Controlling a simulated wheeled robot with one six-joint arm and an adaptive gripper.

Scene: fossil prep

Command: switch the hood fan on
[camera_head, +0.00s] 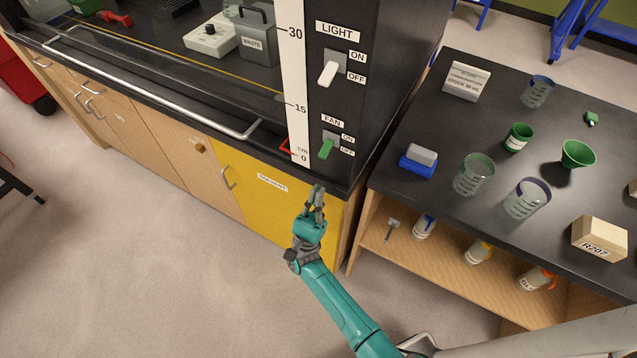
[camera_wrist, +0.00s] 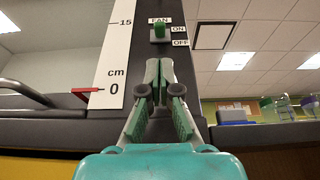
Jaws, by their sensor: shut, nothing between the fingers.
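The fan switch (camera_head: 326,149) is a green lever on a grey plate on the hood's black post, under a FAN label. In the head view its lever points down, towards the OFF label (camera_head: 347,152), with the ON label (camera_head: 348,139) above. The green fan lever also shows in the wrist view (camera_wrist: 159,30), above my fingertips. My gripper (camera_head: 318,189) is shut and empty, pointing up in front of the post, below the switch and apart from it. It fills the lower middle of the wrist view (camera_wrist: 159,70).
A white light switch (camera_head: 327,74) sits higher on the same post. A ruler strip (camera_head: 294,60) with a red marker (camera_head: 285,147) is left of the switches. The sash handle (camera_head: 165,90) runs left. A black bench (camera_head: 400,190) with glassware stands right.

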